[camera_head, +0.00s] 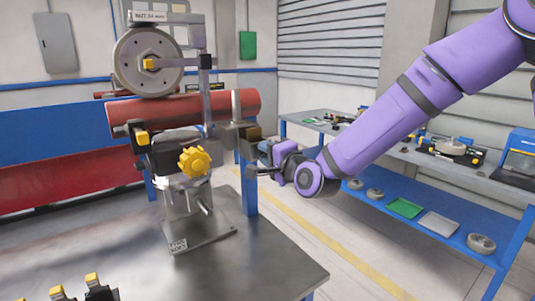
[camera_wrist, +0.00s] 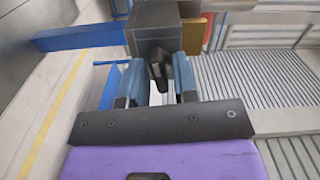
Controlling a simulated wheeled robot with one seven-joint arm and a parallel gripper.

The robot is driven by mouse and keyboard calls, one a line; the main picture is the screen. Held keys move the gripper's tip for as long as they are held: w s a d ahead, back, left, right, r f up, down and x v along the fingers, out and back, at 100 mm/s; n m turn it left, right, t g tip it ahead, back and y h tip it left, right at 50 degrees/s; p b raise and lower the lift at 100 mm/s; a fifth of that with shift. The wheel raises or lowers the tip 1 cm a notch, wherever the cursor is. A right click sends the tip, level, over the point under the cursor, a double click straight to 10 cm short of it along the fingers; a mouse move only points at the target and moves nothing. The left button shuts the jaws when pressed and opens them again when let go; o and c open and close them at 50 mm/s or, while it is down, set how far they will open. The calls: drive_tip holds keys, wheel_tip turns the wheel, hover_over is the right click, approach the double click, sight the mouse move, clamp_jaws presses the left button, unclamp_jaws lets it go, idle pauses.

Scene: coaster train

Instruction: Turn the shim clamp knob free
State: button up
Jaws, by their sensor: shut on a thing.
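My gripper (camera_head: 266,158) reaches in from the right of the test stand in the head view. In the wrist view its two blue fingers (camera_wrist: 160,76) are closed on a small black knob (camera_wrist: 156,62), which I take for the shim clamp knob. The knob sits on the near face of a dark grey block (camera_wrist: 155,27). In the head view this block (camera_head: 233,136) is at the stand's right side, and the knob is too small to make out there. A bronze-coloured piece (camera_wrist: 207,31) shows just right of the block in the wrist view.
A yellow lobed knob (camera_head: 194,161) faces out at the stand's front, left of my gripper. A large grey wheel (camera_head: 147,62) stands above a red cylinder (camera_head: 155,109). A steel table (camera_head: 240,260) is below. A blue-framed bench (camera_head: 420,172) with trays stands to the right.

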drive_tip(key=shift+f+n, duration=0.1)
drive_tip(key=shift+n, duration=8.2)
drive_tip(key=o, duration=0.6)
drive_tip(key=shift+o, duration=0.2)
drive_tip(key=shift+d, duration=0.1)
drive_tip(key=v, duration=1)
drive_tip(key=shift+s+d, duration=0.25)
drive_tip(key=shift+s, duration=0.1)
